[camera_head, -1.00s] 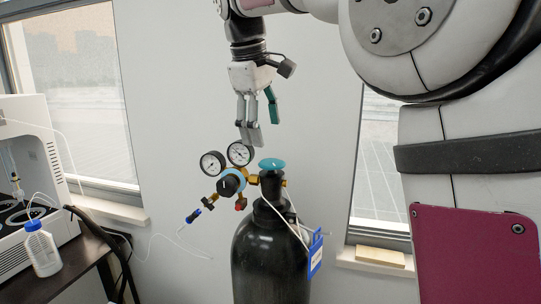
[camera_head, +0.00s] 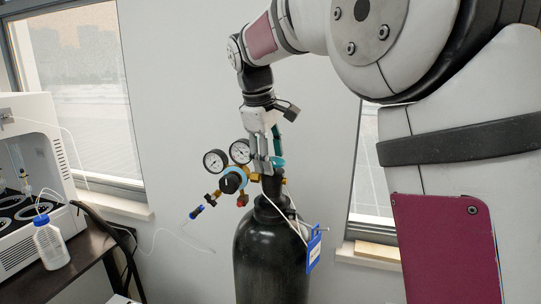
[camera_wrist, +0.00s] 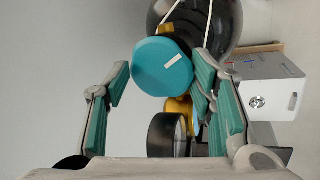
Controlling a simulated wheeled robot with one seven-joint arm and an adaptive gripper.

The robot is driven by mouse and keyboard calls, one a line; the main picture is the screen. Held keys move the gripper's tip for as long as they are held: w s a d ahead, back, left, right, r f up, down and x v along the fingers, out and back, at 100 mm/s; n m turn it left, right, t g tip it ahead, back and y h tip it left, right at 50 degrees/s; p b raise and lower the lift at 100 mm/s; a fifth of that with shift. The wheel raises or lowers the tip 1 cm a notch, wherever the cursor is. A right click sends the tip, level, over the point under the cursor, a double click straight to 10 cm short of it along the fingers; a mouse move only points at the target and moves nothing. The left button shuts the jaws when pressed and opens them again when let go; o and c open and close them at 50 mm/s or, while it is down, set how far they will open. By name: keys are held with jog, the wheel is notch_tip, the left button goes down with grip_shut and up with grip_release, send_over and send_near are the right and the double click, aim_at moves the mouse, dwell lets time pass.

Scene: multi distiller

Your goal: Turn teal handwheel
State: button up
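The teal handwheel (camera_head: 278,162) sits on top of the black gas cylinder (camera_head: 270,255), partly hidden behind my gripper (camera_head: 267,164) in the head view. In the wrist view the handwheel (camera_wrist: 163,66) is a teal disc with a white mark, lying between the tips of my gripper (camera_wrist: 163,78). The fingers stand apart on either side of it. There is a gap on the left; the right finger is close to the rim, and I cannot tell whether it touches.
A regulator (camera_head: 232,181) with two round gauges (camera_head: 215,161) projects left of the valve, close to my gripper. A blue tag (camera_head: 314,250) hangs at the cylinder's right. A white machine (camera_head: 35,190) and a bottle (camera_head: 50,243) stand on a dark table at left.

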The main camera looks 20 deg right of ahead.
jog(key=c, duration=0.5)
jog(key=shift+n, duration=0.3)
jog(key=n, duration=0.1)
jog(key=n+y, duration=0.1)
jog(key=n, duration=0.1)
jog(key=n+t, duration=0.1)
jog(key=n, duration=0.1)
jog(key=shift+s+d+p, duration=0.15)
jog(key=shift+d+p, duration=0.15)
jog(key=shift+p, duration=0.05)
jog(key=n+y, duration=0.1)
jog(key=n, duration=0.2)
jog(key=n+y+p, duration=0.1)
jog(key=n, duration=0.2)
jog(key=shift+d, duration=0.1)
jog(key=o, duration=1.2)
